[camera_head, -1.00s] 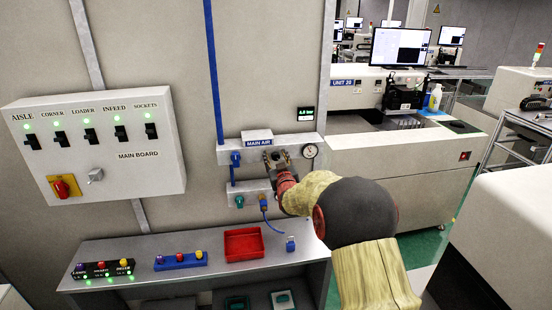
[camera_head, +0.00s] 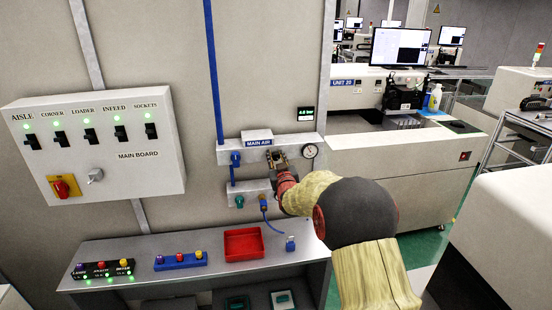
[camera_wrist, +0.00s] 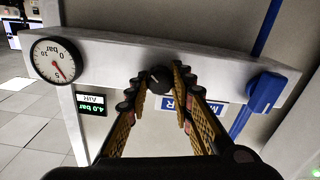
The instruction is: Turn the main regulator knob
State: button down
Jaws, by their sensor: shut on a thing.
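The main regulator knob (camera_wrist: 159,79) is dark and round with a light pointer mark, on the white MAIN AIR bar (camera_head: 202,157). In the wrist view my gripper (camera_wrist: 157,82) has one finger on each side of it and is shut on it. In the head view my gripper (camera_head: 277,158) is at the bar below the MAIN AIR sign (camera_head: 258,142), and it hides the knob. The round pressure gauge (camera_head: 310,151) is right of the gripper; it also shows in the wrist view (camera_wrist: 55,60). A small green display (camera_wrist: 92,103) reads 4.0 bar.
A blue valve handle (camera_wrist: 264,92) sits on the same bar, on the other side of the knob from the gauge. Below are a smaller block with fittings (camera_head: 250,192), a blue hose and a shelf with a red tray (camera_head: 243,259). A switch board (camera_head: 95,145) hangs at left.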

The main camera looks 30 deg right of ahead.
jog(key=shift+f+b, duration=0.1)
jog(key=shift+b, duration=0.2)
jog(key=m+b, duration=0.3)
jog(key=shift+f+m+b, duration=0.1)
jog(key=shift+m+b, duration=0.3)
jog(key=m+b, duration=0.3)
jog(key=m, duration=0.1)
jog(key=shift+d+m+b, duration=0.1)
jog(key=shift+m+b, duration=0.2)
jog(key=m+b, duration=0.2)
jog(key=m, duration=0.2)
jog(key=shift+b, duration=0.3)
jog(key=shift+d+m+b, duration=0.1)
jog(key=shift+m+b, duration=0.55)
jog(key=shift+m, duration=1.55)
jog(key=c, duration=1.5)
grip_release()
jog(key=shift+c, duration=0.2)
